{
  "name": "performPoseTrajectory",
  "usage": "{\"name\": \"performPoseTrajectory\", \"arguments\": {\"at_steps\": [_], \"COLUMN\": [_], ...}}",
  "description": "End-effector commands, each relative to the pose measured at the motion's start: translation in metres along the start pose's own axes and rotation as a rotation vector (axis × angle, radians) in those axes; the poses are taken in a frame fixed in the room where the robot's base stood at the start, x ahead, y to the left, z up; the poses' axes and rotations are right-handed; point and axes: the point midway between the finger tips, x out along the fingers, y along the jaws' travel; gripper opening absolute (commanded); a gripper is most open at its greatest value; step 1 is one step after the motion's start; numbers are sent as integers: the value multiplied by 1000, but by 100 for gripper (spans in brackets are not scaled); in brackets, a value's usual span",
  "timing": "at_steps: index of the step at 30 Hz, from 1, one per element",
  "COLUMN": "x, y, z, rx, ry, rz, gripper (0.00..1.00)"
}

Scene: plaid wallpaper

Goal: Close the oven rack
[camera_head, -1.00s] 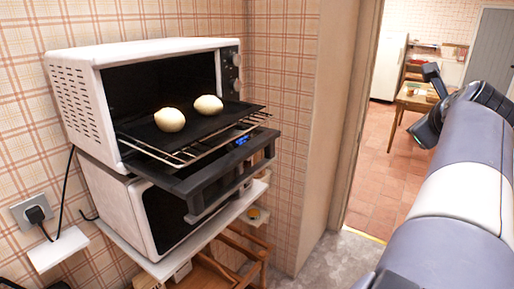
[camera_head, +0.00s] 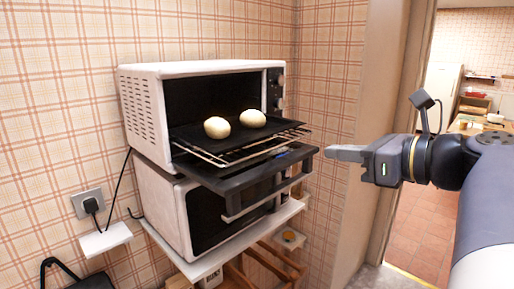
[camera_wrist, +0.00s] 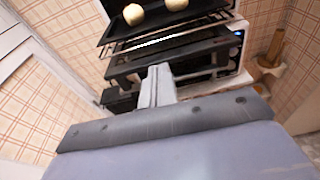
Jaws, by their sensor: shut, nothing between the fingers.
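The white oven (camera_head: 150,105) stands on top of a second white appliance, with its dark door (camera_head: 245,175) folded down and open. The oven rack (camera_head: 225,157) is pulled partly out over the door. It bears a dark tray (camera_head: 195,136) with two pale dough balls (camera_head: 217,127) on it. My gripper (camera_head: 328,152) is shut and empty, at the right of the open door and rack, apparently just short of them. In the wrist view the fingers (camera_wrist: 158,72) point toward the door front, below the rack (camera_wrist: 165,35). Whether the fingertips touch anything is hard to tell.
The second appliance (camera_head: 163,205) sits below on a white shelf (camera_head: 205,265). A wall corner and doorway frame (camera_head: 380,130) are to the right, behind my arm. A socket with a plug (camera_head: 90,204) is on the left wall. Open floor shows through the doorway.

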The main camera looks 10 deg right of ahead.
Motion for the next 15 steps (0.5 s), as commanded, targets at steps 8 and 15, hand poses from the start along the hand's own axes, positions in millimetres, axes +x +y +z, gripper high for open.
{"name": "performPoseTrajectory", "arguments": {"at_steps": [8,15], "x": [39,73], "y": [0,0], "z": [0,0], "rx": [1,1], "ry": [1,2], "rz": [5,4], "gripper": [0,0]}}
